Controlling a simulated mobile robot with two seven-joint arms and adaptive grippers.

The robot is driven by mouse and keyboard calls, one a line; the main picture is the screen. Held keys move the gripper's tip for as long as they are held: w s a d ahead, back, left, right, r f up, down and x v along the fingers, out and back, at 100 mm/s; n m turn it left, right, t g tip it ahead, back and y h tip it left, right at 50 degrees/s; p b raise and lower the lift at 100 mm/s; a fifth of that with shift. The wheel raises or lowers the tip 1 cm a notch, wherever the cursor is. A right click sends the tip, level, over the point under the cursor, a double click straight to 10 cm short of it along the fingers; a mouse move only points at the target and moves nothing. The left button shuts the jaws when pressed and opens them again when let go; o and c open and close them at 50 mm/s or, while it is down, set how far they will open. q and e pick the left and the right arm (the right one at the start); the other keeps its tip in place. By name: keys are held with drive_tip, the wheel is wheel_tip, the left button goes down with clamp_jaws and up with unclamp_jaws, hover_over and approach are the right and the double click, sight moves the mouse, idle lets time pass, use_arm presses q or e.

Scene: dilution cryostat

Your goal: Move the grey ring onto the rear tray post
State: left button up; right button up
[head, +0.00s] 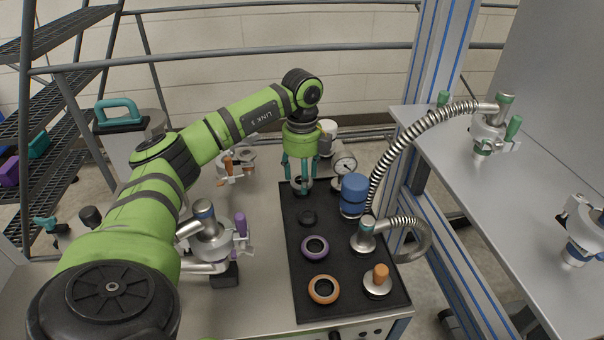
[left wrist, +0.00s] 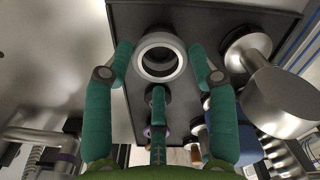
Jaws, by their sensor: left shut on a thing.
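My left gripper (head: 301,184) has teal fingers and points down over the back left of the black tray (head: 345,311). It is shut on the grey ring (head: 305,186), which shows low between the fingers. In the left wrist view the grey ring (left wrist: 160,58) lies between the fingertips (left wrist: 161,66), and the tray is behind it. I cannot tell whether the ring touches the tray. A short black post (head: 308,217) stands bare on the tray, just in front of the gripper. My right gripper is not in view.
A purple ring (head: 315,248) and an orange ring (head: 323,290) sit farther forward on the tray. An orange-knobbed flange (head: 378,282), a hose flange (head: 366,237), a blue cylinder (head: 354,194) and a gauge (head: 344,164) stand at the right. A clamped fitting (head: 209,240) stands left.

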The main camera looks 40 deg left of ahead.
use_arm(q)
drive_tip(key=shift+f, duration=0.3)
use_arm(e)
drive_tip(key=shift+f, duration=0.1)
use_arm(q)
drive_tip(key=shift+f+b, duration=0.3)
drive_tip(key=shift+f, duration=0.05)
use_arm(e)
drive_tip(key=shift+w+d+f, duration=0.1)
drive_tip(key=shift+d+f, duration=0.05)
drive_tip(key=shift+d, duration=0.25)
use_arm(q)
drive_tip(key=o, duration=0.9)
drive_tip(key=shift+o, duration=0.2)
drive_tip(key=shift+r, duration=0.15)
wheel_tip(320, 180, up, 19)
drive_tip(key=p, duration=0.7)
drive_tip(key=shift+p, duration=0.35)
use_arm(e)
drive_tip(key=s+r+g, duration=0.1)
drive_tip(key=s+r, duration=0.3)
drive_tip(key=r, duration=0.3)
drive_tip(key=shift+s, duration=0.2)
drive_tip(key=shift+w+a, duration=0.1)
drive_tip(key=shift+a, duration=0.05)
